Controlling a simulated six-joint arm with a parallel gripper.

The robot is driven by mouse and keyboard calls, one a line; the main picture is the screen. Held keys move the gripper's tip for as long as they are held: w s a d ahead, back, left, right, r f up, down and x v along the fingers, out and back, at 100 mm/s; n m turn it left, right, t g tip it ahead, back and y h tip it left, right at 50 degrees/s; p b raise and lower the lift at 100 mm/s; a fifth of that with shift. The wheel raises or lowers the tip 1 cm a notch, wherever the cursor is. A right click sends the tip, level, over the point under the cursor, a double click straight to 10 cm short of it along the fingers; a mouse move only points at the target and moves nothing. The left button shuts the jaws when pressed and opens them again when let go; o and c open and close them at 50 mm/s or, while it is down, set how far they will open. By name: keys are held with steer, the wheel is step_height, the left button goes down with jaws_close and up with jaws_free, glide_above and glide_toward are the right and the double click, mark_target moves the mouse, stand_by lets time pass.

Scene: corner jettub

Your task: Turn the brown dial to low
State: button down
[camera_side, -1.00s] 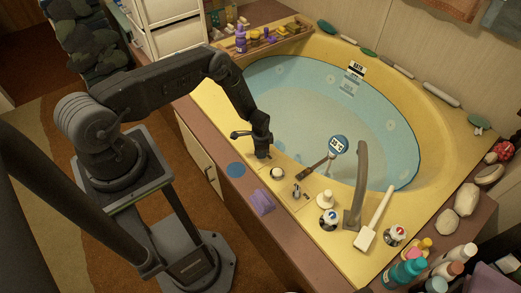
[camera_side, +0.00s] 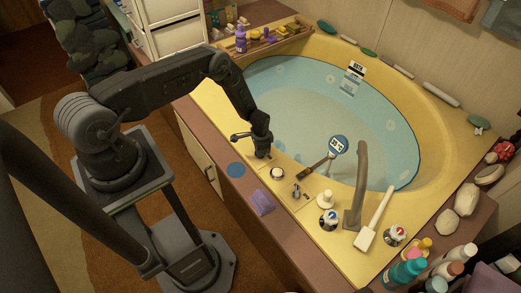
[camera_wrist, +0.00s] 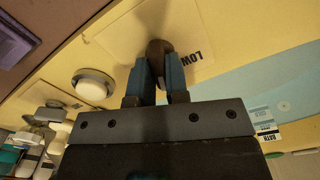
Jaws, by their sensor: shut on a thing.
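In the wrist view, the brown dial (camera_wrist: 157,47) sits on a pale plate (camera_wrist: 118,25) on the yellow tub rim. The word LOW (camera_wrist: 192,58) is printed on the plate just right of the dial. My gripper (camera_wrist: 158,68) has its two blue-grey fingers closed on the dial, one on each side. In the side view, my gripper (camera_side: 263,153) points down at the near rim of the tub; the dial is hidden there. The dial's pointer mark cannot be made out.
A round white knob (camera_side: 277,174) stands close to the gripper, also in the wrist view (camera_wrist: 92,83). Water fills the tub (camera_side: 300,95).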

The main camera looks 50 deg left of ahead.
steer(key=n, duration=1.2)
steer(key=shift+n, duration=0.3)
stand_by(0.4)
steer(key=c, duration=1.1)
jaws_free()
step_height(320, 180, up, 14)
steer(key=shift+f, duration=0.1)
